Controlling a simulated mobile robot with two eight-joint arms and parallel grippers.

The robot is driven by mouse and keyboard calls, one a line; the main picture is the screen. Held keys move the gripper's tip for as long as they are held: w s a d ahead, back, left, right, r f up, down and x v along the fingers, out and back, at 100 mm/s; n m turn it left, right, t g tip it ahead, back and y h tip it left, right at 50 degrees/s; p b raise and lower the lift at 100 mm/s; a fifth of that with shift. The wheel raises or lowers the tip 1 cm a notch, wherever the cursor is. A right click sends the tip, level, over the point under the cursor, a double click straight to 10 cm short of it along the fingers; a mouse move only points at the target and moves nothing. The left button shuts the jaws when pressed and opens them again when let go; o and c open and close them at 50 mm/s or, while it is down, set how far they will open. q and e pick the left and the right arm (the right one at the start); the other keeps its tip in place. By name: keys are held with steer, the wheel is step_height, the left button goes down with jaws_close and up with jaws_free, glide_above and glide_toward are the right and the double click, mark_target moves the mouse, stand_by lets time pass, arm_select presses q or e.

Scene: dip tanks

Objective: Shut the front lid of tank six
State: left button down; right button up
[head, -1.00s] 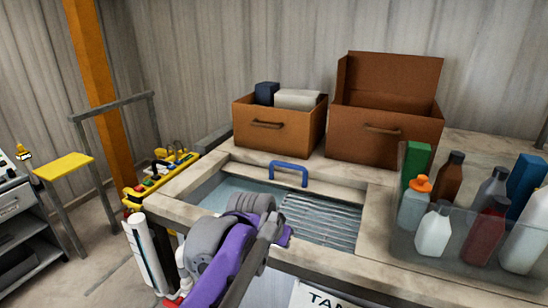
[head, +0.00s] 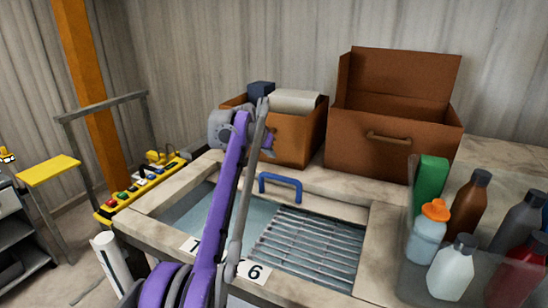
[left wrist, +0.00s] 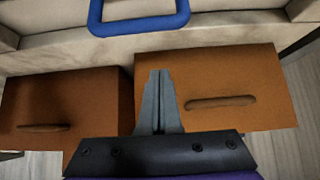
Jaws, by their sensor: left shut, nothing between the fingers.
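Tank six shows its label (head: 254,271) on its front, partly hidden by my left arm. Its opening stands uncovered, with bluish liquid (head: 190,213) on the left and a metal grate (head: 312,243) on the right. A blue handle (head: 281,186) stands on the pale strip at the far edge of the opening; I take this strip as the lid's edge. My left gripper (left wrist: 158,100) is shut and empty, apart from the handle, which shows at the top of the left wrist view (left wrist: 140,27). In the head view its fingers are hidden. My right gripper is not in view.
Two brown boxes stand behind the tank, a smaller filled one (head: 297,140) and a larger open one (head: 390,143). A clear bin with bottles (head: 427,235) is at the right. A yellow button panel (head: 143,187) is at the left.

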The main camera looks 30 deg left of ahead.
arm_select(q)
steer(key=x, duration=0.6)
steer(key=s+x, duration=0.1)
steer(key=x, duration=0.2)
steer(key=shift+w+f+b, duration=0.15)
steer(key=shift+f+b, duration=0.2)
steer(key=shift+f, duration=0.1)
steer(key=s+b, duration=0.1)
steer(key=s, duration=0.1)
steer(key=shift+s+d, duration=0.1)
steer(key=shift+s, duration=0.3)
steer(key=shift+s, duration=0.15)
